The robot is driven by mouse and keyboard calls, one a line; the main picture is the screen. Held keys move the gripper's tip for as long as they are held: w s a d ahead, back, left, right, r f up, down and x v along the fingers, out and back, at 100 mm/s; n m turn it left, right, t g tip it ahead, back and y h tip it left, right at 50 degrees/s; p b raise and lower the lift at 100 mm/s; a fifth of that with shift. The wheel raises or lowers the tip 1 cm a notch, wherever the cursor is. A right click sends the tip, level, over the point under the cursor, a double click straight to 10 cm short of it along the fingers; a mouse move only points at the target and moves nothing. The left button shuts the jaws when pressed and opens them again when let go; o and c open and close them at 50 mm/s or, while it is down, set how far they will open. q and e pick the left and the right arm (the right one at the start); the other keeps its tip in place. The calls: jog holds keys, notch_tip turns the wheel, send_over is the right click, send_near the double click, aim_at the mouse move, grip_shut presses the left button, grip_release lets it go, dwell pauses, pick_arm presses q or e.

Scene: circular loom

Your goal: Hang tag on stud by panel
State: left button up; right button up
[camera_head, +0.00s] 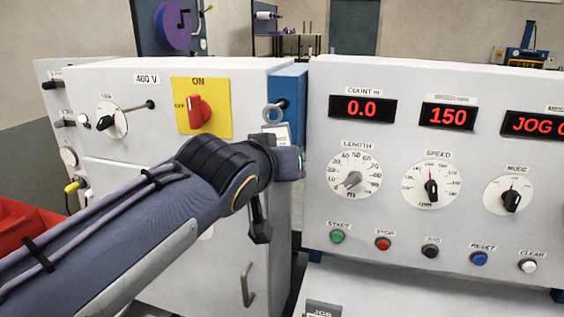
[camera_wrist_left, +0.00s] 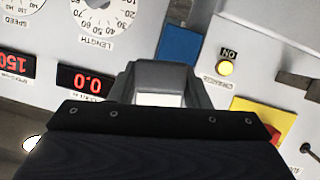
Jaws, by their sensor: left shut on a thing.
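The white tag (camera_head: 278,132) has a pale ring (camera_head: 267,114) at its top and stands upright in front of the narrow blue panel (camera_head: 291,90). The dark stud (camera_head: 284,103) sticks out of the blue panel beside the ring. I cannot tell whether the ring is around the stud or only in front of it. My left gripper (camera_head: 290,160) is shut on the tag's lower part. In the left wrist view the tag's white face (camera_wrist_left: 158,100) shows between the fingers (camera_wrist_left: 160,80), with the blue panel (camera_wrist_left: 180,45) beyond. My right gripper is not in view.
Left of the blue panel is a grey cabinet with a red switch (camera_head: 199,111) on a yellow plate and a black-handled selector (camera_head: 112,122). Right of it is a console with displays (camera_head: 362,108), dials (camera_head: 354,175) and buttons (camera_head: 383,244). A red bin (camera_head: 25,228) is at left.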

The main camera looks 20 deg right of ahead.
pick_arm(q)
jog(key=shift+f, duration=0.15)
jog(key=o, duration=1.1)
jog(key=shift+o, duration=0.2)
jog(key=b+v, duration=0.4)
jog(key=v, duration=0.5)
jog(key=shift+f, duration=0.3)
